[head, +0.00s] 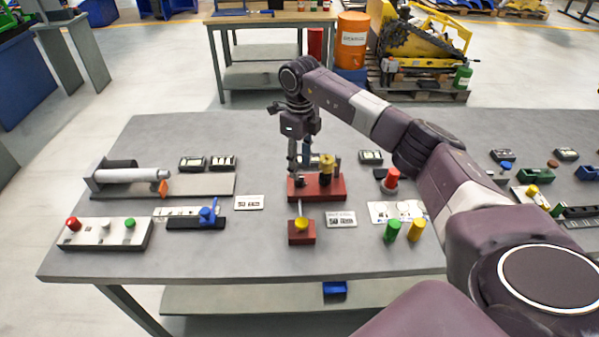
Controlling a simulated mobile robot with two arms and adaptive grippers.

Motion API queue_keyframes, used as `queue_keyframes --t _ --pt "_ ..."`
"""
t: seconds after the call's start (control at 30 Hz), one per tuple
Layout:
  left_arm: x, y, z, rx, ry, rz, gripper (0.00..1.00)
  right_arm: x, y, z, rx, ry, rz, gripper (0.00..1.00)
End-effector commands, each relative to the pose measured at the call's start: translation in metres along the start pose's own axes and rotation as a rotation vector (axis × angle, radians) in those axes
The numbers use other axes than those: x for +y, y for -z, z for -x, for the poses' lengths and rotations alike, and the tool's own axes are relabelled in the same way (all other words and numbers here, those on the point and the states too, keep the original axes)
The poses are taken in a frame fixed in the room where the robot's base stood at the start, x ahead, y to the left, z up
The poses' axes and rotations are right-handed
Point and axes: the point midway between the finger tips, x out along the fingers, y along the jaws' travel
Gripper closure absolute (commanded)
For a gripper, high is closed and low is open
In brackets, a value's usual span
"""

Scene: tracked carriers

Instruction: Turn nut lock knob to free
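My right gripper (299,165) points down over the left part of a red block (319,189) at the middle of the table. Its fingers are thin and dark at this distance, and whether they touch anything is unclear. A brass-coloured fitting (327,169) stands on the block just right of the fingers. In front is a small red base (301,238) with a yellow knob (301,224) and a thin upright lever. No readable label tells me which part is the nut lock knob. My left gripper is out of view.
The grey table (200,262) also carries a box with red, white and green buttons (100,233), a blue-handled clamp (207,216) and a white cylinder on a stand (132,175).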

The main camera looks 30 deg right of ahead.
Motion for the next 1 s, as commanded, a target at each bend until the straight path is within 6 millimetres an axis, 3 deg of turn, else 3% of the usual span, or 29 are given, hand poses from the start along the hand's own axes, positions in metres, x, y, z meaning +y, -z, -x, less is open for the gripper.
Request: queue_keyframes --t 0.3,0.63,1.0 --pt "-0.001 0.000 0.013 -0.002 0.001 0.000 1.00 0.001 -0.001 -0.040 -0.002 -0.003 0.000 0.61" --pt "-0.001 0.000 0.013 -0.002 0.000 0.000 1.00 0.001 -0.001 -0.045 -0.004 -0.002 0.001 0.61" --pt "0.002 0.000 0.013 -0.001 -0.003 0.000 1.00 0.001 -0.001 -0.045 -0.004 -0.002 0.001 1.00"
